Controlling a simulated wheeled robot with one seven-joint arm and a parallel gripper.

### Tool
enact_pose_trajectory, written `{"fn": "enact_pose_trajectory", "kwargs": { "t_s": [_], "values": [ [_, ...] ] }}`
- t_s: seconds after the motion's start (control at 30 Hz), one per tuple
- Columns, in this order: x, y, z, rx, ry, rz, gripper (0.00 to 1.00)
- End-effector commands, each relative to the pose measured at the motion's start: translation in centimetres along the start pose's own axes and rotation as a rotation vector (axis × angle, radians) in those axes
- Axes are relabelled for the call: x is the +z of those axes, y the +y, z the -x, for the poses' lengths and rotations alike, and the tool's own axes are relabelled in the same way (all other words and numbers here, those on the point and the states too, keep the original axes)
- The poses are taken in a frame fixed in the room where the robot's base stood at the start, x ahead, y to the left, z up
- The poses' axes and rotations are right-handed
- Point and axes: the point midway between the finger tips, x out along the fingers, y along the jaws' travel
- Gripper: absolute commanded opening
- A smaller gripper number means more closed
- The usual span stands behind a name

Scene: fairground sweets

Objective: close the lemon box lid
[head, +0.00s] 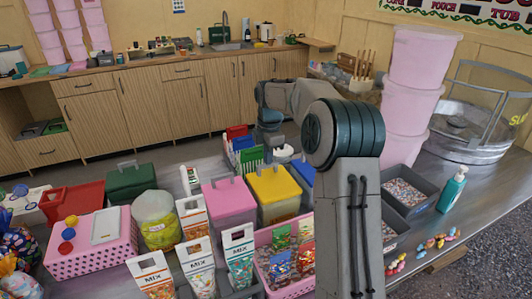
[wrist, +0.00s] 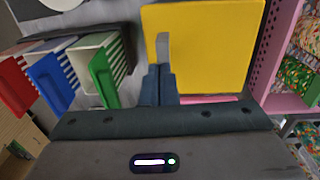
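The lemon box (head: 281,212) is a yellow box in the middle of the counter's goods. Its yellow lid (head: 281,184) has a grey handle on top and lies over the box; I cannot tell whether it is fully down. In the wrist view the lid (wrist: 215,50) fills the upper middle, with its grey handle (wrist: 163,48) near the left edge. My gripper (wrist: 158,84) has its two dark fingers close together, tips right at the handle's near end. No clear gap shows between the fingers.
A pink lidded box (head: 229,199) stands left of the lemon box, and a blue one (head: 303,177) right. A pink crate (head: 290,290) of sweets is in front. A rack of coloured scoops or folders (wrist: 85,72) lies beside my gripper.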

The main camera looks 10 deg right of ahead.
Motion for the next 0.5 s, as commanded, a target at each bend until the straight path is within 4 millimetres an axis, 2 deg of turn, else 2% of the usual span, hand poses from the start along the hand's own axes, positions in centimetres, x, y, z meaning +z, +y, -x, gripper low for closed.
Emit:
{"fn": "enact_pose_trajectory", "kwargs": {
  "t_s": [0.27,0.5],
  "values": [
    [0.1,0.0,0.1,-0.003,-0.002,0.0,0.0],
    [-0.3,0.2,2.8,-0.001,-0.002,0.005,0.0]
  ]
}}
